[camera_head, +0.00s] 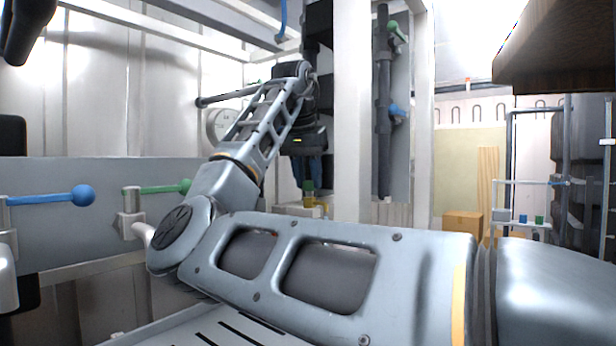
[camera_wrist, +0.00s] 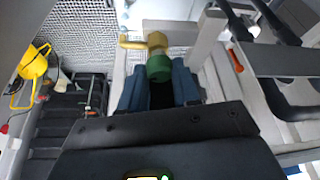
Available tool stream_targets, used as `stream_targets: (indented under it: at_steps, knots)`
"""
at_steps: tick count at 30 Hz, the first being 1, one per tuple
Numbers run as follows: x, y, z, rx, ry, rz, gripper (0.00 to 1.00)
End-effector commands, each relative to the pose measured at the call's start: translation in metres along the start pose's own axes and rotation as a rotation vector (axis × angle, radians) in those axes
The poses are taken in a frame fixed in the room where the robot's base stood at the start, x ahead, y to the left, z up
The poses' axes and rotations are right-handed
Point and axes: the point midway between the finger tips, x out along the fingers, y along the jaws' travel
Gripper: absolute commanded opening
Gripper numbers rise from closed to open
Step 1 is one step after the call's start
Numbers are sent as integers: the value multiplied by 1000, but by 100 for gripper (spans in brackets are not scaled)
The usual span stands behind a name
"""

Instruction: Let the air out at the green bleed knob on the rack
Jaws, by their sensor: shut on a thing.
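The green bleed knob (camera_wrist: 158,68) sits on a brass-yellow fitting (camera_wrist: 155,41) in the wrist view, between the blue fingers of my gripper (camera_wrist: 160,84). My gripper is shut on the knob. In the head view my gripper (camera_head: 309,172) points down, with the green knob (camera_head: 308,186) at its fingertips and the yellow fitting (camera_head: 308,198) just below. The part of the knob between the fingers is hidden.
A white post (camera_head: 351,110) stands close to the right of my gripper. Valves with a blue handle (camera_head: 50,197) and a green handle (camera_head: 163,188) are at the left. A cardboard box (camera_head: 462,224) stands farther back. A yellow object (camera_wrist: 33,64) shows at the left in the wrist view.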

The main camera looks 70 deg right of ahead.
Motion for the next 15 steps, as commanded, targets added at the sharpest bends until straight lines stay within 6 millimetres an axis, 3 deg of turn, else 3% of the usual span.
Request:
stream_targets:
  at_steps: [3,8,15]
  knots:
    - [0,0,0,0,0,0,1]
    - [0,-1,0,29,-1,13,1]
    - [0,-3,0,241,-1,102,1]
